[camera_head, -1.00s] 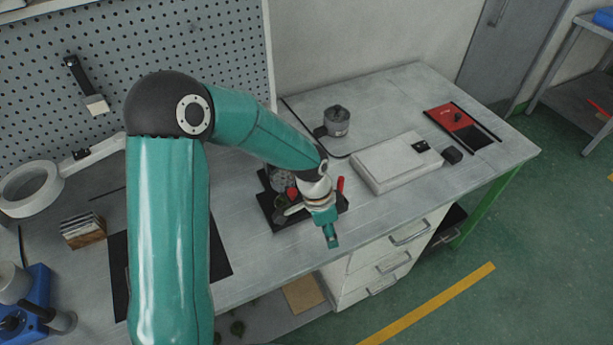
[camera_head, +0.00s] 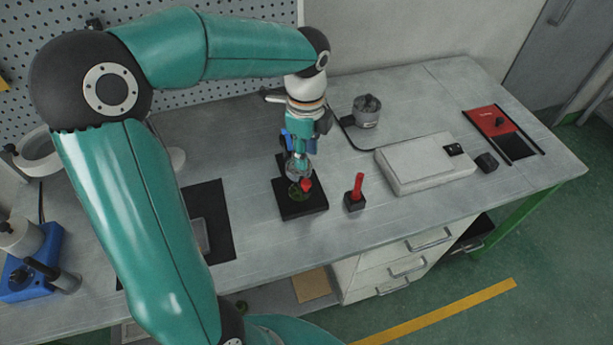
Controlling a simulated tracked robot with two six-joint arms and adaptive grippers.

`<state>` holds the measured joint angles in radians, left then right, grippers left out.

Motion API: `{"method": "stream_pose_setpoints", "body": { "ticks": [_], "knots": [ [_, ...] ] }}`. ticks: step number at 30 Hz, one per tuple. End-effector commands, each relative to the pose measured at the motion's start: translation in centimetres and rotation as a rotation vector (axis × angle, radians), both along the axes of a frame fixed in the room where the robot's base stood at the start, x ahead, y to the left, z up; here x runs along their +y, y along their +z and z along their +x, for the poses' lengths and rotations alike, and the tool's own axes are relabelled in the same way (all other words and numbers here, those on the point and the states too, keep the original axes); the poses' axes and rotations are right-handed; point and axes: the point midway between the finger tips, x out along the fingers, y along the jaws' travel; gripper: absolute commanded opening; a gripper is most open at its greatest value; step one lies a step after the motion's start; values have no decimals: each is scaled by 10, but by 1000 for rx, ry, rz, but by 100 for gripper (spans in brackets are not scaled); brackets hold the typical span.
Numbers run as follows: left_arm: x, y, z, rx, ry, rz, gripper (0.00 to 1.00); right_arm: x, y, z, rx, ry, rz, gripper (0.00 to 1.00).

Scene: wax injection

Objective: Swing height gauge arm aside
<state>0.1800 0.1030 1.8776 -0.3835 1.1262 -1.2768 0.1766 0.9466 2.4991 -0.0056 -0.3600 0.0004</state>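The height gauge stands on a black base (camera_head: 308,206) near the middle of the bench in the head view. A red part (camera_head: 305,184) and a small green part sit on or just above the base. My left gripper (camera_head: 299,167) points down directly over the base, at the gauge's upper parts. It hides most of the gauge, so the gauge arm cannot be made out clearly. Whether the fingers are open or shut on something is too small to tell. My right gripper is not in view.
A black block with an upright red handle (camera_head: 357,185) stands just right of the base. A grey pot (camera_head: 367,110), a white box (camera_head: 424,164) and a red-black plate (camera_head: 490,122) lie further right. A black mat (camera_head: 215,235) is to the left, with a blue device (camera_head: 32,280) beyond it.

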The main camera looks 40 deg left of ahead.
Motion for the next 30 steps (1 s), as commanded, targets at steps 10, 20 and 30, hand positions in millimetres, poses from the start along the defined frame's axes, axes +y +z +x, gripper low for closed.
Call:
{"method": "stream_pose_setpoints", "body": {
  "ticks": [10, 20, 30],
  "knots": [
    [-1, -70, -1, 5, -3, -2, 37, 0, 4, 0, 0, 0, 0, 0],
    [-1, -93, 1, -1, -2, -1, 37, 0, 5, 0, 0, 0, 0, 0],
    [-1, -93, 1, -1, -3, -1, 18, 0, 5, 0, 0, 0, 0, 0]
  ]
}}
